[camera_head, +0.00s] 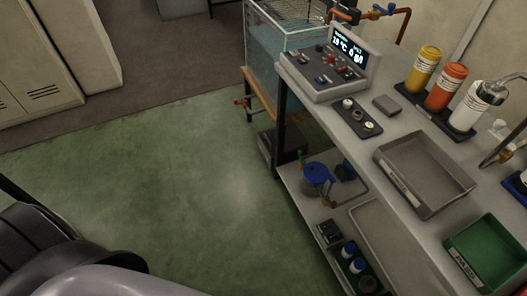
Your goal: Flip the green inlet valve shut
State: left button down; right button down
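A small green part (301,158), which looks like a valve handle, stands beside a blue-topped vessel (317,172) on the lower shelf of the bench. It is too small to tell whether it is open or shut. A copper-coloured fitting (328,201) sits just below the vessel. A blue-handled valve (384,10) is on copper pipe at the top, and a red-handled valve (240,102) sticks out low by the glass tank. Neither of my grippers is in view.
The bench (352,87) carries a control box (322,75), yellow, orange and white bottles, a grey tray (425,175) and a green tray (488,254). A glass tank (283,45) stands behind. Green floor (170,165) left of the bench is clear. Lockers (38,60) stand far left.

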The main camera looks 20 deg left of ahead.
aim_at(300, 153)
jog(key=u, duration=0.35)
jog(key=z, duration=0.6)
jog(key=i+j+z, duration=0.5)
jog(key=z, duration=0.15)
jog(key=i+j+z, duration=0.15)
jog(key=j+z, duration=0.15)
jog(key=j, duration=0.2)
jog(key=i+j, duration=0.15)
jog(key=j, duration=0.25)
jog(key=i+j, duration=0.1)
jog(key=j, duration=0.25)
jog(key=i+j+z, duration=0.1)
jog(key=j, duration=0.3)
